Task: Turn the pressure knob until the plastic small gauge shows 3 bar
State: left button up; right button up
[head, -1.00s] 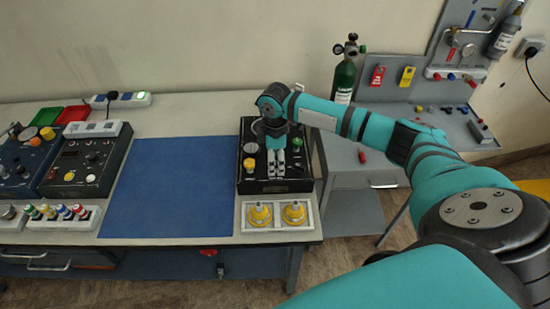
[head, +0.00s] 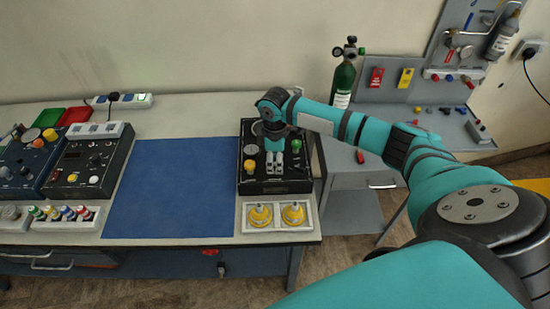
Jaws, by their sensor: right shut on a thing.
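The black trainer panel (head: 248,187) lies at the right end of the bench. A small round pale gauge (head: 250,149) sits on its left side; its reading is too small to make out. My right gripper (head: 274,168) points down over the middle of the panel. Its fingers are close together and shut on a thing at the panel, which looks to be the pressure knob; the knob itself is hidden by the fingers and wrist. My left gripper is not in view.
A yellow knob (head: 249,165) and a green knob (head: 296,145) flank the gripper closely. The blue mat (head: 170,188) to the left is clear. A green cylinder (head: 343,78) stands behind right.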

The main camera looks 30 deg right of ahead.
aim_at(275, 163)
jog(key=o, duration=1.1)
jog(key=shift+o, duration=0.2)
notch_tip(275, 163, up, 12)
